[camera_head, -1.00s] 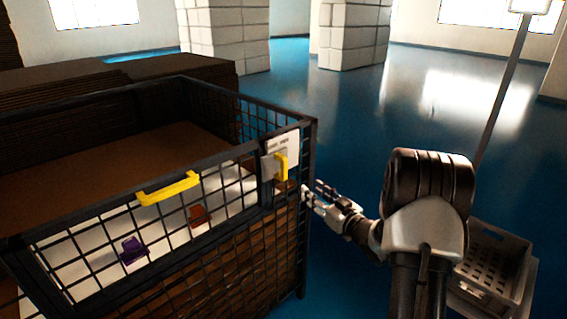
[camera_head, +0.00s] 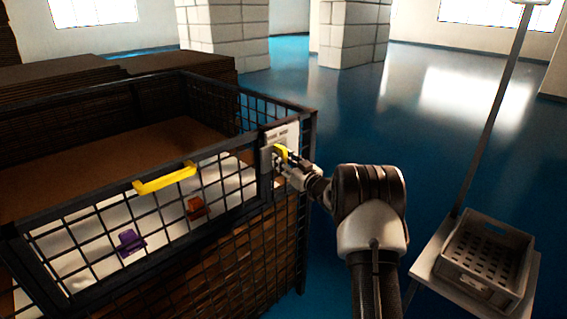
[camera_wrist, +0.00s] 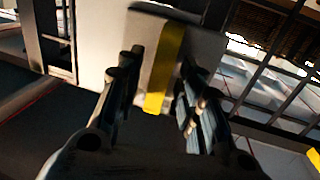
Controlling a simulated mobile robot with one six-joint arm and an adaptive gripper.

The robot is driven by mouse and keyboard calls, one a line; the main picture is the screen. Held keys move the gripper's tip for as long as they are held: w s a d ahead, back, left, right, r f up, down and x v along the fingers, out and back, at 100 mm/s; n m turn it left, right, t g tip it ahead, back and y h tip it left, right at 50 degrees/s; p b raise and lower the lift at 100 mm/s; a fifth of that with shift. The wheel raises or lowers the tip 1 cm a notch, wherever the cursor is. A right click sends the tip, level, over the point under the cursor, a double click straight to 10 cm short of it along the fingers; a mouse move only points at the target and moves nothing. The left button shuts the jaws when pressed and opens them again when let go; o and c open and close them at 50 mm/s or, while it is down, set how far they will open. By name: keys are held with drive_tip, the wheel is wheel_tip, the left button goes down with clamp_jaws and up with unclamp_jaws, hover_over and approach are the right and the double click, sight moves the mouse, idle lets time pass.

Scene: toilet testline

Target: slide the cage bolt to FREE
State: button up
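The cage (camera_head: 222,146) is a dark wire-mesh box at the left in the head view. A pale plate (camera_head: 289,134) with small, unreadable markings sits at its near right corner. The yellow bolt handle (camera_head: 281,151) is on this plate, partly hidden by my gripper (camera_head: 286,167). In the wrist view, the yellow handle (camera_wrist: 167,65) stands slightly tilted between the two fingers of my gripper (camera_wrist: 159,64). The fingers are apart, with visible gaps on both sides of the handle.
A second yellow handle (camera_head: 165,179) is on the cage's front top rail. Purple (camera_head: 130,242) and orange-brown (camera_head: 196,208) pieces show behind the mesh. A grey perforated crate (camera_head: 485,258) stands on a pale platform at the right.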

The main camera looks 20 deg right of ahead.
drive_tip(key=shift+w, duration=0.3)
drive_tip(key=shift+c, duration=0.2)
clamp_jaws()
idle(0.5)
